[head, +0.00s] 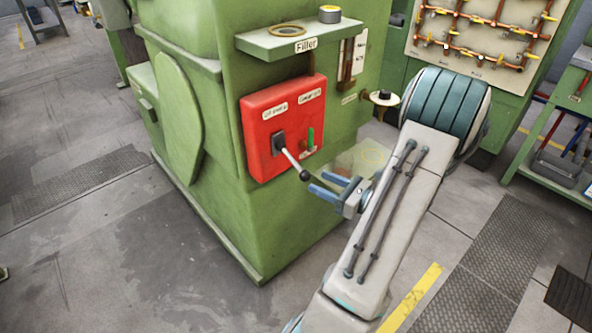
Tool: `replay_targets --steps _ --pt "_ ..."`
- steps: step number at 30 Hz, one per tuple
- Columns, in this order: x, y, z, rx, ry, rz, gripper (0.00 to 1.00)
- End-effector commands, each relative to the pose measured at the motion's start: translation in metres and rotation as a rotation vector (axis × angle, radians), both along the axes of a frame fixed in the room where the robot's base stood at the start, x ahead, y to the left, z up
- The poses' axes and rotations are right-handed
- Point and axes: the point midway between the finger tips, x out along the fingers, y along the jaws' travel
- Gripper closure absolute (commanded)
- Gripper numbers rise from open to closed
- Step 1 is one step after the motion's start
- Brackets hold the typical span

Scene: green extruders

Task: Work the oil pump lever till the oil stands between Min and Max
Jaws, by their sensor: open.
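The lever (291,160) sticks out from a dark mount on the red box (260,125), sloping down to the right and ending in a black knob. The red box is on the front of the green machine, with small labels too small to read surely. My gripper (319,183) is open, its blue fingers pointing left with the tips just right of the knob. I cannot tell whether they touch it. A narrow brown-framed strip (346,62) with a white label stands right of the Filler shelf; no oil level or Min and Max marks can be read.
The Filler shelf (300,38) juts out above the red box and carries a ring and a small round tin (329,14). A small round cup (384,97) sticks out at the machine's right edge. The floor (120,250) at left is clear. A green rack (565,125) stands at right.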

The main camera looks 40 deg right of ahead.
Motion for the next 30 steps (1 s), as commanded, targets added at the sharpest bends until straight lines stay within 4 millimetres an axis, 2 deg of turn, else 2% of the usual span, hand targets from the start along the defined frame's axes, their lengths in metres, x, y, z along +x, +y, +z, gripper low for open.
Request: replay_targets --steps 1,6,12,17,24,25,30 --pt "0.011 0.005 0.001 0.001 -0.001 0.006 0.51" --pt "0.044 0.017 0.000 0.000 -0.001 0.007 0.51" --pt "0.069 0.025 0.000 0.001 -0.001 0.006 0.51" --pt "0.077 0.028 0.000 0.000 0.000 0.004 0.51" --pt "0.078 0.028 0.000 0.000 0.000 0.004 0.51" --pt "0.078 0.028 0.000 0.000 0.000 0.005 0.53" --pt "0.078 0.028 0.000 0.000 0.000 0.005 1.00"
